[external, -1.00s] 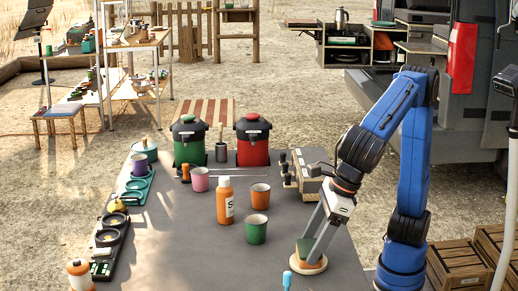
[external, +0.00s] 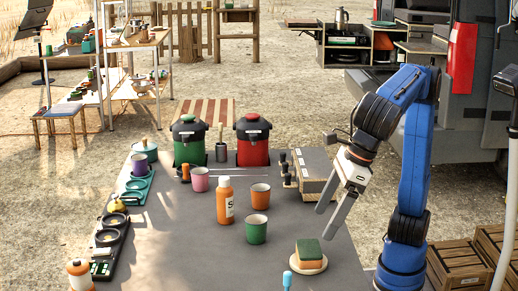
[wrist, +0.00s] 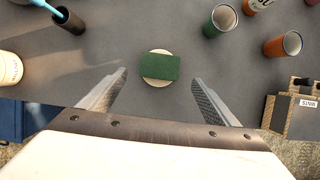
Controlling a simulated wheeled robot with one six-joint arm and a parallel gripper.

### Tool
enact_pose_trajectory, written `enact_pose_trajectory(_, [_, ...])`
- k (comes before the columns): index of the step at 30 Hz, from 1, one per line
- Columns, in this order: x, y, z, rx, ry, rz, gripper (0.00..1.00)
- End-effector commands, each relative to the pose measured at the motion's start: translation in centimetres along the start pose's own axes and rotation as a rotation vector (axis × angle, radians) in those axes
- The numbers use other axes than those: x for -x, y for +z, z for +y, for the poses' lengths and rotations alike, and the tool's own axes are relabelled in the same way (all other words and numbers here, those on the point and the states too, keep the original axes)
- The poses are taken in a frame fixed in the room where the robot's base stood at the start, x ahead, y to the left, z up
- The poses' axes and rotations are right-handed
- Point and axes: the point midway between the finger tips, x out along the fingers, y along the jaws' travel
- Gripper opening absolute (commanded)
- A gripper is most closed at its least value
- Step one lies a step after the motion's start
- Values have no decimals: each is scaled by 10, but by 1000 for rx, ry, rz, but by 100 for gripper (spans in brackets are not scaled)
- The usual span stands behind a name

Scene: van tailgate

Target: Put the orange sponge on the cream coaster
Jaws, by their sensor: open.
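The sponge (external: 308,249) is orange with a green top layer. It lies flat on the round cream coaster (external: 311,268) at the table's front right. In the wrist view the sponge's green top (wrist: 159,67) sits over the middle of the coaster (wrist: 156,81), whose rim shows on the far and near sides. My gripper (external: 327,221) is open and empty, above and apart from the sponge. In the wrist view its two fingers (wrist: 159,82) stand wide to either side, with the sponge beyond them.
A green cup (external: 256,230), an orange cup (external: 260,196) and an orange bottle (external: 225,202) stand left of and behind the coaster. A grey box (external: 314,172) stands at the right rear. A blue-handled brush (external: 287,280) is at the front. Bare table lies left of the cups.

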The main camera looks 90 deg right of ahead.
Motion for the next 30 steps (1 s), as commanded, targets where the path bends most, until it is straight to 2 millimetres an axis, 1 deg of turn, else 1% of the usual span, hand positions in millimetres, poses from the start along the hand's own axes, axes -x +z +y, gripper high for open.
enact_pose_trajectory(1, [9,0,1,1,2,-1,84])
enact_pose_trajectory(3, [20,0,1,1,2,-1,84])
enact_pose_trajectory(6, [31,0,1,1,1,0,84])
enact_pose_trajectory(9, [38,0,0,1,1,-1,84])
enact_pose_trajectory(14, [42,0,0,1,0,0,84])
enact_pose_trajectory(26, [41,0,-1,-2,0,1,84])
enact_pose_trajectory(28, [41,0,-6,-25,4,10,84])
enact_pose_trajectory(30, [40,0,-18,-85,10,31,84])
